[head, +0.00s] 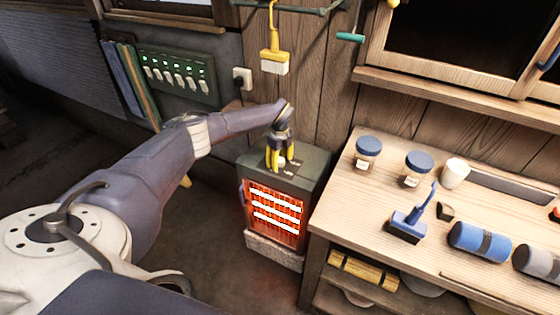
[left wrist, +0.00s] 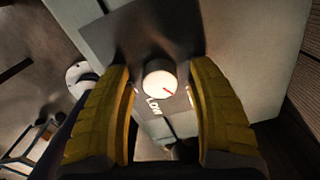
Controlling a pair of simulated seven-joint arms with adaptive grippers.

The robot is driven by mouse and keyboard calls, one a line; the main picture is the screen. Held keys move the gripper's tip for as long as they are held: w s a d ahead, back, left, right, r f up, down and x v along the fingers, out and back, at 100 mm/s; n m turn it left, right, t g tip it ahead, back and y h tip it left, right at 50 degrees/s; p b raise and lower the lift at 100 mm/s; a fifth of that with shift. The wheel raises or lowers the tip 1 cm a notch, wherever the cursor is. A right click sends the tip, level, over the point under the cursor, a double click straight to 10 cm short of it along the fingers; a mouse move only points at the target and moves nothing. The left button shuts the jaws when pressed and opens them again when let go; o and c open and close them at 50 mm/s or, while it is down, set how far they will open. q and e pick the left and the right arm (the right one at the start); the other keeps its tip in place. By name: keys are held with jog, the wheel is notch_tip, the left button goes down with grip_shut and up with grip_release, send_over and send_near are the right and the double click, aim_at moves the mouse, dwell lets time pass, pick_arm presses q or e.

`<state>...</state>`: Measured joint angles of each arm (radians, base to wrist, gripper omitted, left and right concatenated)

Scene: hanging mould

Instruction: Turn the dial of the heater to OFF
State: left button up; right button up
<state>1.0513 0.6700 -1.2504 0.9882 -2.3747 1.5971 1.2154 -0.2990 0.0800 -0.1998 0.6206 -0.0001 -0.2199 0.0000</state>
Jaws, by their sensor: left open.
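The heater (head: 275,205) stands on the floor left of the workbench, its bars glowing orange. Its dial shows in the left wrist view as a round white knob (left wrist: 159,79) with a red mark, on a dark plate on the heater's top. The word LOW is legible beside the knob; other labels are hidden or too small to read. My left gripper (head: 281,162) points down over the heater's top. In the left wrist view its yellow fingers (left wrist: 165,110) are open on either side of the knob, with gaps visible. My right gripper is not in view.
A yellow brush (head: 273,55) hangs above the heater. A switch panel (head: 178,75) is on the wall.

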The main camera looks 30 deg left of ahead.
pick_arm(q)
grip_shut()
dwell(0.3)
jog(key=m, duration=1.8)
jog(key=shift+m, duration=2.9)
